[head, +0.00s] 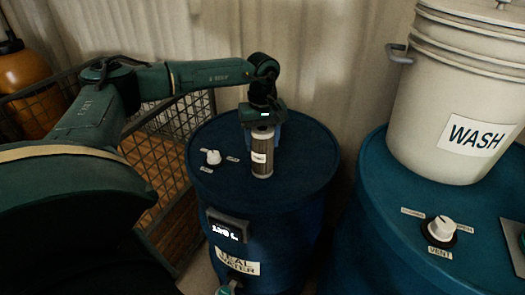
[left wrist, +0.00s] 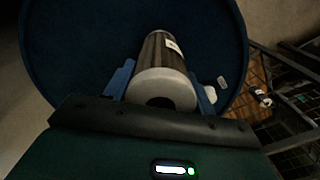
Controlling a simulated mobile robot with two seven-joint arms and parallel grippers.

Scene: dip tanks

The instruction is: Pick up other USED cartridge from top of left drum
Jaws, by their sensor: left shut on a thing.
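A grey pleated cartridge (head: 262,160) with a white label and pale end cap is upright over the top of the blue left drum (head: 310,160). I cannot tell whether its lower end touches the drum top. My left gripper (head: 262,127) comes down from above and is shut on its upper end. In the left wrist view, the cartridge (left wrist: 164,80) sits between the blue fingers of the gripper (left wrist: 162,85), with its round end and dark hole facing the camera. The word USED is not readable on its label. My right gripper is out of view.
A white knob (head: 213,157) sits on the left drum's top, and a small display (head: 227,229) on its side. A wire mesh cage (head: 165,150) stands left of the drum. A white WASH bucket (head: 455,90) stands on another blue drum (head: 375,215) at right.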

